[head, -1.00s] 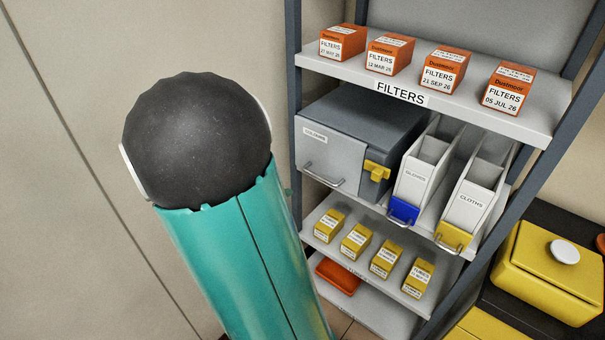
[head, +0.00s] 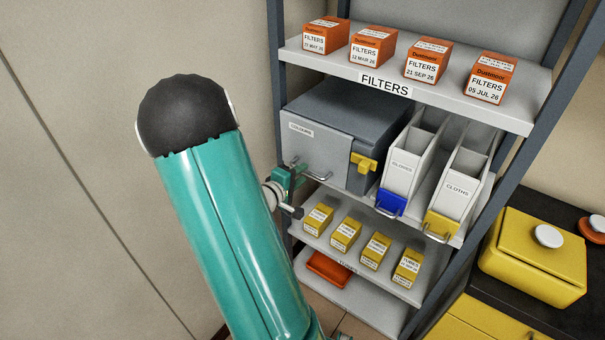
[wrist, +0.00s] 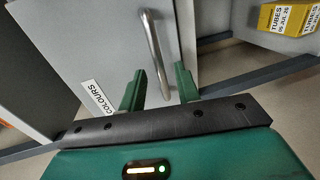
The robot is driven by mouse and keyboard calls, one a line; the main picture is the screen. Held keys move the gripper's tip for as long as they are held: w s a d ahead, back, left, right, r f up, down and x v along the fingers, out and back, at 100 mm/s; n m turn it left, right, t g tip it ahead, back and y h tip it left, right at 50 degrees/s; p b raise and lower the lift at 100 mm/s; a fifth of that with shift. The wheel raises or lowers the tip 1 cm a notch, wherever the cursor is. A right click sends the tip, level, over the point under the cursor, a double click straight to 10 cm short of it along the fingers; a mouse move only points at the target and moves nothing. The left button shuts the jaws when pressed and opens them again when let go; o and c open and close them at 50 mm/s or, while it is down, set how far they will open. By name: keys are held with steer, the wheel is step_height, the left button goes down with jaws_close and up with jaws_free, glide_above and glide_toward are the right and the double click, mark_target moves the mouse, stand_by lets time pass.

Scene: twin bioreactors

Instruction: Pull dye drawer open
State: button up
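The drawer labelled COLOURS, with a light grey front (head: 335,158), sits in a dark grey cabinet on the middle shelf. Its front looks flush with the cabinet. Its metal bar handle (head: 318,177) is low on the front, partly hidden by my gripper (head: 299,170). In the wrist view the drawer front (wrist: 95,45) fills the upper left, with the label at lower left and the handle (wrist: 152,42) upright in the picture. My gripper (wrist: 160,80) is open there, with the handle's lower end between its two green fingers. Contact with the handle cannot be told.
A yellow latch (head: 363,163) is on the cabinet's right part. White GLOVES (head: 403,170) and CLOTHS (head: 461,190) bins stand to its right. Orange FILTERS boxes (head: 428,62) are above, yellow boxes (head: 345,235) below. The dark shelf post (head: 277,90) stands close left.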

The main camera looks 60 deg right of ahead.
steer(key=shift+x, duration=0.85)
jaws_close()
steer(key=shift+w+a, duration=0.1)
